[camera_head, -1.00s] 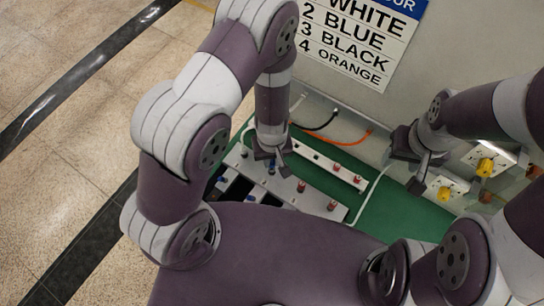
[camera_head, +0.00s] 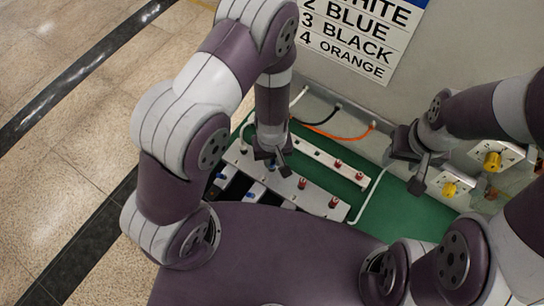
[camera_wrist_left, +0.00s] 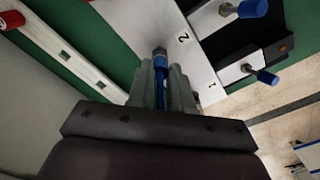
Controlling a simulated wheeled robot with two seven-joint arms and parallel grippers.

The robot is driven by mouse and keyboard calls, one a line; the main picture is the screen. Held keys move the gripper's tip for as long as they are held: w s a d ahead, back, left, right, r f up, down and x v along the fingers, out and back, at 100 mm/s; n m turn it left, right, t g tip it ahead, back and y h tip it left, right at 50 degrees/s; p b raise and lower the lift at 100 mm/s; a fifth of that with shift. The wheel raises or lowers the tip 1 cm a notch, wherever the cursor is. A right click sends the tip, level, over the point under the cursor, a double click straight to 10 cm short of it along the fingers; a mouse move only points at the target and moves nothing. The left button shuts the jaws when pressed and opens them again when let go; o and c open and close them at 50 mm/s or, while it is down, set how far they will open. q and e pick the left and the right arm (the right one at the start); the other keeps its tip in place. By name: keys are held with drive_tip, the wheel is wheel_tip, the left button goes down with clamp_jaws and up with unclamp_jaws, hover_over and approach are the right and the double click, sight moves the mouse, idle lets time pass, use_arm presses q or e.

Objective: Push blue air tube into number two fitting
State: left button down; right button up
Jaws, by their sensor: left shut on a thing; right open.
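My left gripper (camera_wrist_left: 160,92) is shut on the blue air tube (camera_wrist_left: 160,88), which runs between its fingers in the left wrist view. The tube's end meets the number two fitting (camera_wrist_left: 159,53), a small dark round part beside the printed "2" (camera_wrist_left: 183,38). I cannot tell how deep the tube sits in it. In the head view my left gripper (camera_head: 271,158) is low over the light manifold plate (camera_head: 318,198) and hides the tube and fitting. My right gripper (camera_head: 419,173) is open and empty, over the green surface, away from the plate.
Several red-capped fittings (camera_head: 302,183) stand on the plate and rail. White (camera_head: 300,95), black (camera_head: 327,120) and orange (camera_head: 350,137) tubes lie near the wall. Yellow knobs (camera_head: 450,189) are at the right.

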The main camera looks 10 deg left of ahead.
use_arm(q)
drive_tip(key=c, duration=1)
unclamp_jaws()
drive_tip(key=shift+o, duration=0.2)
wheel_tip(320, 180, up, 13)
drive_tip(key=p, duration=1)
drive_tip(key=shift+f, duration=0.2)
drive_tip(key=s+a+r+m+t+b, duration=0.1)
drive_tip(key=s+a+m+b, duration=0.2)
drive_tip(key=a+b, duration=0.6)
drive_tip(key=m+b, duration=0.1)
drive_tip(key=b, duration=0.6)
drive_tip(key=shift+r+m, duration=0.15)
drive_tip(key=shift+m, duration=0.25)
